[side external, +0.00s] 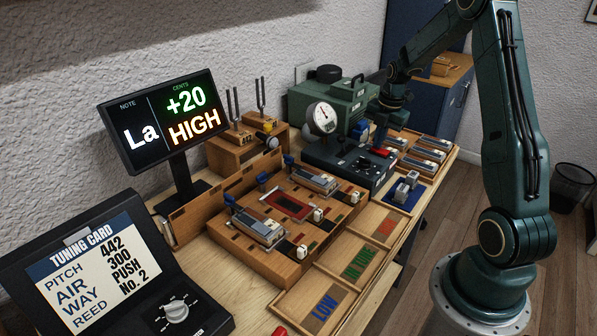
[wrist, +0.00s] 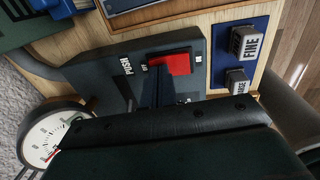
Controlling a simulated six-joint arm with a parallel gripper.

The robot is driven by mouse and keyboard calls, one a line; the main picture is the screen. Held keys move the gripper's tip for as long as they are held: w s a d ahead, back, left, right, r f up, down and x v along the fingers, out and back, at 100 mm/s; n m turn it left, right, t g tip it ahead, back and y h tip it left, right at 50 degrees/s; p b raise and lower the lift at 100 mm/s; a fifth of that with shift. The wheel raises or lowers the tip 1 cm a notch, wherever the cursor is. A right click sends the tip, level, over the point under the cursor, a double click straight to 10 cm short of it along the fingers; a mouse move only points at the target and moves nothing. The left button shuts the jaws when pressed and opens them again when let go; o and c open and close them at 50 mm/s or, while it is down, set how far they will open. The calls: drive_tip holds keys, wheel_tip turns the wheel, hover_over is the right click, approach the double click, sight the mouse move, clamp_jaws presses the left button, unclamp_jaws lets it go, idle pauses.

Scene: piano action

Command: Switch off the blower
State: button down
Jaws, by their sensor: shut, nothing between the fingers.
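The blower's control box (side external: 345,163) is black and sits at the middle right of the bench in the side view. Its red rocker switch (side external: 381,153) is on the right end of its top. In the wrist view the red switch (wrist: 171,64) is near the centre, with white marks at both ends and a PUSH label beside it. My gripper (side external: 380,138) is shut and empty, pointing down close above the switch. I cannot tell whether it touches the switch or which way the switch is tipped.
A round gauge (side external: 322,117) stands close to the left, with a green machine (side external: 315,97) behind. Grey FINE and COARSE blocks (side external: 405,188) sit on a blue pad to the right. A wooden tray (side external: 412,157) of metal reeds lies behind them. A display (side external: 165,122) reads La, +20, HIGH.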

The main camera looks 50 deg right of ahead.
sight(388, 152)
drive_tip(key=shift+f, duration=0.25)
idle(0.3)
drive_tip(key=shift+s+r, duration=0.15)
drive_tip(key=shift+s, duration=0.6)
drive_tip(key=shift+r, duration=0.15)
wheel_tip(388, 152, up, 14)
drive_tip(key=s, duration=0.1)
drive_tip(key=shift+s, duration=0.35)
idle(0.4)
